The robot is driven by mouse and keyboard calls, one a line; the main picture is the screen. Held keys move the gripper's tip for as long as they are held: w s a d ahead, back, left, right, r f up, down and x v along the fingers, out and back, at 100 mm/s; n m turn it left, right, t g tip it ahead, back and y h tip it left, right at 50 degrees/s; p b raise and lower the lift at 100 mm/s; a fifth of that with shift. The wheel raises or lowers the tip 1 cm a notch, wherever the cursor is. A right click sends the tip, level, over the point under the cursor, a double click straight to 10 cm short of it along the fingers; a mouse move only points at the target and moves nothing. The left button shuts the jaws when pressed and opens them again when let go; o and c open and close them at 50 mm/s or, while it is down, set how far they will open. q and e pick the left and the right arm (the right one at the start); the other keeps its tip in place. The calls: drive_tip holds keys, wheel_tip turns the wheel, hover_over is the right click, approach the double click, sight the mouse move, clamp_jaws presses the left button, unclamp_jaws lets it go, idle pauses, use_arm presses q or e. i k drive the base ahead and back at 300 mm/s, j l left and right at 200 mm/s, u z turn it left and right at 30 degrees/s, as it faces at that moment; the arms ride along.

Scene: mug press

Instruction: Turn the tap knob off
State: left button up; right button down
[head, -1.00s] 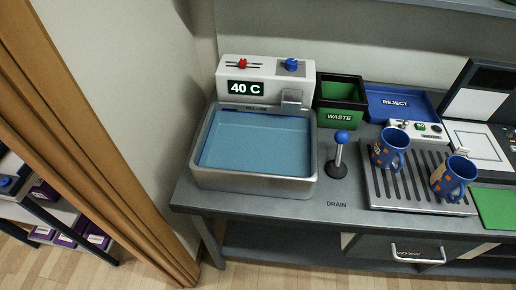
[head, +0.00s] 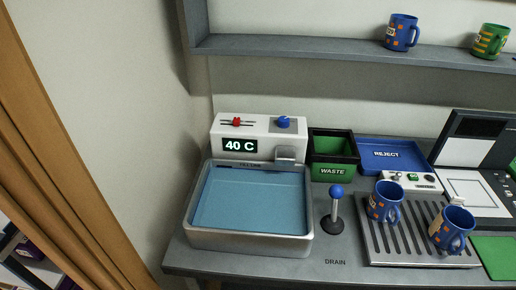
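The tap unit (head: 258,148) is a white box at the back of a metal basin, with a display reading 40 C. The blue tap knob (head: 283,122) sits on its top at the right. A red slider (head: 236,121) is on its top at the left. A grey spout (head: 289,155) juts from its front right over the basin (head: 250,240), which holds blue water. Which way the knob is turned is too small to tell. Neither of my grippers shows in the head view.
A drain lever (head: 334,212) with a blue ball top stands right of the basin. Behind it are a green WASTE bin (head: 333,170) and a blue REJECT tray (head: 391,156). Two blue mugs (head: 384,201) (head: 452,229) stand on a slatted rack (head: 393,245). A shelf (head: 300,47) with mugs runs above.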

sight(283, 121)
drive_tip(key=j+z, duration=0.25)
drive_tip(key=z, duration=0.25)
drive_tip(key=j+z, duration=0.3)
drive_tip(key=z, duration=0.2)
drive_tip(key=k+j+z, duration=0.1)
drive_tip(key=z, duration=0.4)
drive_tip(key=j, duration=0.1)
